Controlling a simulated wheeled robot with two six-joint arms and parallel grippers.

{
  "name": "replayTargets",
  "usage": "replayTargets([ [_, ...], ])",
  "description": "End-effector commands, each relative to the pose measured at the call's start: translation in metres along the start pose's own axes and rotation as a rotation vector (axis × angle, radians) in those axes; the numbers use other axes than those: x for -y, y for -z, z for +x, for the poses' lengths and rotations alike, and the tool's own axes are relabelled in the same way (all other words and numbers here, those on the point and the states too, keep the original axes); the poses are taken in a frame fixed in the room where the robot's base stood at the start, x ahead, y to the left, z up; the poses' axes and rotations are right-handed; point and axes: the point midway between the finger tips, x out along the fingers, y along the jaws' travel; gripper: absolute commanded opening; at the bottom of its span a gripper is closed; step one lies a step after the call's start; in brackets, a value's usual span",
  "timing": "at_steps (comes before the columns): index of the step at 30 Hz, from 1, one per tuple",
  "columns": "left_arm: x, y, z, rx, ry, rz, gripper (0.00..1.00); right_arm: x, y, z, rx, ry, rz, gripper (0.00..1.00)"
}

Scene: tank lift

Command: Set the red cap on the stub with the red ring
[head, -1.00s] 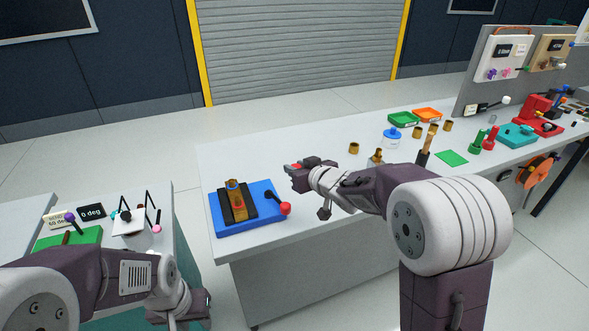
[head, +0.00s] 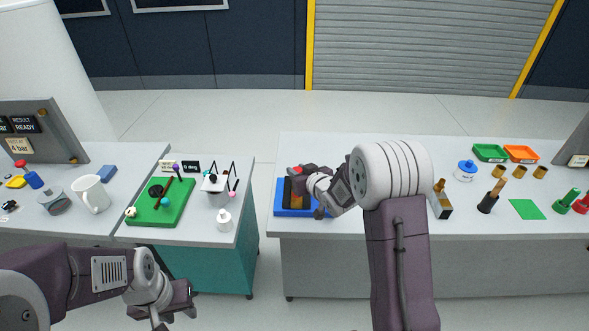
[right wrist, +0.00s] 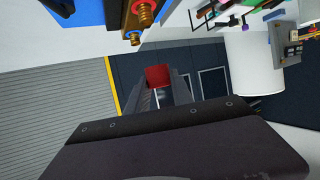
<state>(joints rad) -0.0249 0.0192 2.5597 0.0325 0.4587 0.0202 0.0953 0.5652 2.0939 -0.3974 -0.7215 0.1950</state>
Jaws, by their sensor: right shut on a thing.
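The red cap (right wrist: 158,76) is between the fingers of my right gripper (right wrist: 160,92) in the right wrist view. In the head view the red cap (head: 296,170) shows at the tip of my right gripper (head: 303,174), above the blue base (head: 281,203). A brass block with two stubs shows at the top of the right wrist view; one stub (right wrist: 145,13) has a reddish ring, and the other stub (right wrist: 133,38) looks yellower. The cap is apart from both in that view. My left gripper (head: 178,300) hangs low in front of the left tables; its jaw opening is unclear.
A green board (head: 160,201), a white mug (head: 90,194) and a white bottle (head: 224,220) stand on the left tables. A gap separates these from the right table (head: 340,240). A brass-tipped block (head: 441,200) and a blue-lidded jar (head: 465,171) stand further right.

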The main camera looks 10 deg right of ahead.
Motion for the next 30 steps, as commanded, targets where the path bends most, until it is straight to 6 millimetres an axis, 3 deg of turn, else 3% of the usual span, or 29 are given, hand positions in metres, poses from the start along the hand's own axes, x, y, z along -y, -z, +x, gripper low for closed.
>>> replayTargets([
  [8, 0.0, -0.001, 0.006, 0.0, 0.0, 0.0, 0.36, 0.001, -0.002, 0.0, -0.001, -0.005, 0.0, 0.0],
  [21, 0.001, -0.005, 0.047, 0.0, 0.0, 0.0, 0.36, 0.001, -0.045, 0.018, 0.0, -0.004, 0.0, 0.0],
  [30, 0.001, -0.005, 0.051, 0.0, 0.0, 0.0, 0.36, 0.001, -0.05, 0.02, -0.001, -0.004, 0.0, 0.0],
])
